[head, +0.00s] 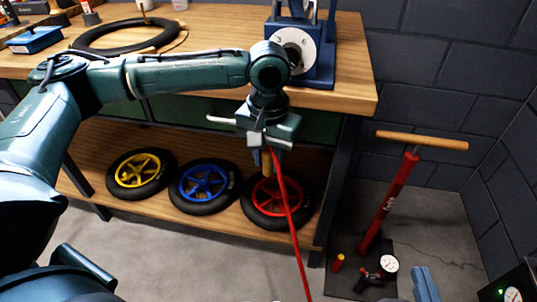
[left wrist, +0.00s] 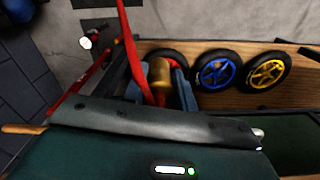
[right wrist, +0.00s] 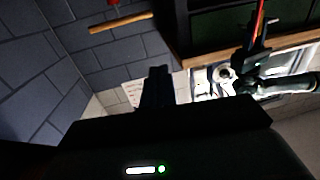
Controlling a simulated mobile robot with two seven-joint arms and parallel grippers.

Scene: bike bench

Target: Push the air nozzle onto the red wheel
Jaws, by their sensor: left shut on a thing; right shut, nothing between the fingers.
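The red wheel (head: 262,203) has a black tyre and lies flat on the bench's lower shelf, rightmost of three wheels. My left gripper (head: 267,150) is shut on the brass air nozzle (head: 267,165), which points down above the wheel's far side. A red hose (head: 291,215) runs from it down across the wheel. In the left wrist view the nozzle (left wrist: 160,70) hides much of the red wheel (left wrist: 178,61); I cannot tell whether they touch. My right gripper (head: 425,285) is shut and empty at the bottom right; its fingers also show in the right wrist view (right wrist: 157,85).
A blue wheel (head: 203,187) and a yellow wheel (head: 140,174) lie left of it on the shelf (head: 231,225). The bench top (head: 200,40) overhangs the shelf. A red floor pump (head: 392,197) with a wooden handle and gauge stands right of the bench, before the block wall.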

